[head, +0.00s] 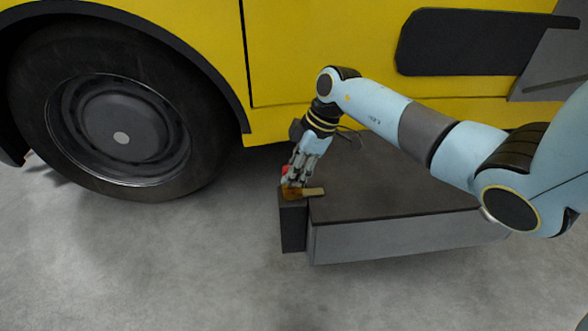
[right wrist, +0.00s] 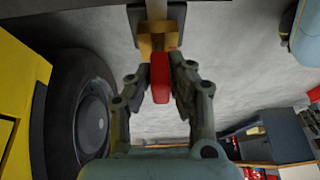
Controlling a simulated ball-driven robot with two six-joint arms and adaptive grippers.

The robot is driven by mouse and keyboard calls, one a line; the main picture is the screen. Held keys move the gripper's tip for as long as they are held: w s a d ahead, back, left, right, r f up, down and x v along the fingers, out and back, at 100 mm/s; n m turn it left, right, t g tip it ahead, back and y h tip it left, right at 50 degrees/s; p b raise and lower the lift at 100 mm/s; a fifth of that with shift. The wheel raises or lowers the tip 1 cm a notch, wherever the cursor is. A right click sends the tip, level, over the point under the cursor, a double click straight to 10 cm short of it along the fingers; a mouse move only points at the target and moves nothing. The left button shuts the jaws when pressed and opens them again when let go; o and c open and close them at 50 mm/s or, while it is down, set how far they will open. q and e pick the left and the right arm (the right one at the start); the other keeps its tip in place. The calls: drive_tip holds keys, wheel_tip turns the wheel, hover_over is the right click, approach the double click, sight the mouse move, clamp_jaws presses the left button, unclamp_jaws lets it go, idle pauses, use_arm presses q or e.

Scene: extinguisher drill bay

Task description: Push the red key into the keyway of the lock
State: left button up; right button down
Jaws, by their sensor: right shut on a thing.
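The red key (right wrist: 160,80) sits between the fingers of my right gripper (right wrist: 159,70), which is shut on it. In the head view the right gripper (head: 293,176) points down at the brass lock (head: 291,194), and a bit of the red key (head: 285,170) shows at its left side. In the right wrist view the key's far end meets the brass lock (right wrist: 157,44). I cannot tell whether its tip is inside the keyway, which is hidden. The lock sits on top of a dark block (head: 293,228). My left gripper is not in view.
A pale strip (head: 313,192) lies beside the lock. A low grey box (head: 400,236) with a dark top stands to the right of the block. A yellow vehicle (head: 320,60) with a large black wheel (head: 65,150) stands behind. The floor in front is clear.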

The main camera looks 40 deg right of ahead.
drive_tip(key=shift+f+b, duration=0.4)
drive_tip(key=shift+f, duration=0.45)
drive_tip(key=c, duration=1.2)
unclamp_jaws()
drive_tip(key=shift+o, duration=0.2)
drive_tip(key=v, duration=1.2)
